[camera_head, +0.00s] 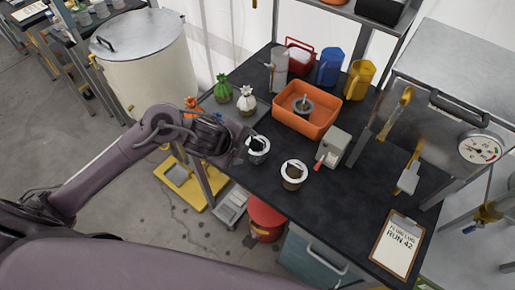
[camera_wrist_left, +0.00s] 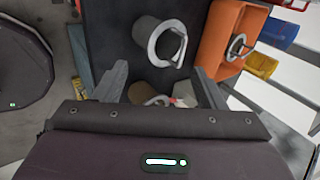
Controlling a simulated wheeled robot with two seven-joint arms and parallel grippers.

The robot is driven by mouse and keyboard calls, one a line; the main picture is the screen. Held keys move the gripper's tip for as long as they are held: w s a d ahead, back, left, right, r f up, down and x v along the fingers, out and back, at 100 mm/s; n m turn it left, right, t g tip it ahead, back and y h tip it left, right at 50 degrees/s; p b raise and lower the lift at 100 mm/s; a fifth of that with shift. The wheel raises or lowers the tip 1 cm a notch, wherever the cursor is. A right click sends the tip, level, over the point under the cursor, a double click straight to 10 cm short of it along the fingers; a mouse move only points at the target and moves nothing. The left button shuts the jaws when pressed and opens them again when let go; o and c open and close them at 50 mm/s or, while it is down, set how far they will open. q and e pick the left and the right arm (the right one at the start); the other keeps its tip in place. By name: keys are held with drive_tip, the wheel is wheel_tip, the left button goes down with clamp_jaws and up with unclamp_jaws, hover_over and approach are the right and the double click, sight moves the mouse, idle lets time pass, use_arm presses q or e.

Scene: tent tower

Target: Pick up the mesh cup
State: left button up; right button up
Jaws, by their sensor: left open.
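Two cups with wide white rims stand on the dark bench; I cannot make out mesh on either. The grey one (camera_head: 258,146) has something dark inside and is right beside my left gripper (camera_head: 243,148). In the left wrist view this grey cup (camera_wrist_left: 151,34) is above the fingers, with a handle-like piece across its mouth. My left gripper (camera_wrist_left: 160,85) is open and no cup is held. My right gripper is not seen.
An orange tray (camera_head: 278,115) holds a dark metal cup (camera_head: 303,105). A grey box with a red handle (camera_head: 333,147) is near the second cup. A clipboard (camera_head: 397,244) lies front right.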

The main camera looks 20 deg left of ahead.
sight(253, 149)
use_arm(q)
drive_tip(key=shift+m, duration=0.4)
drive_tip(key=x, duration=0.7)
drive_tip(key=shift+w+a+f, duration=0.2)
drive_tip(key=shift+w+a, duration=0.1)
drive_tip(key=shift+a, duration=0.05)
drive_tip(key=shift+c, duration=0.3)
drive_tip(key=shift+s, duration=0.2)
drive_tip(key=c, duration=1.1)
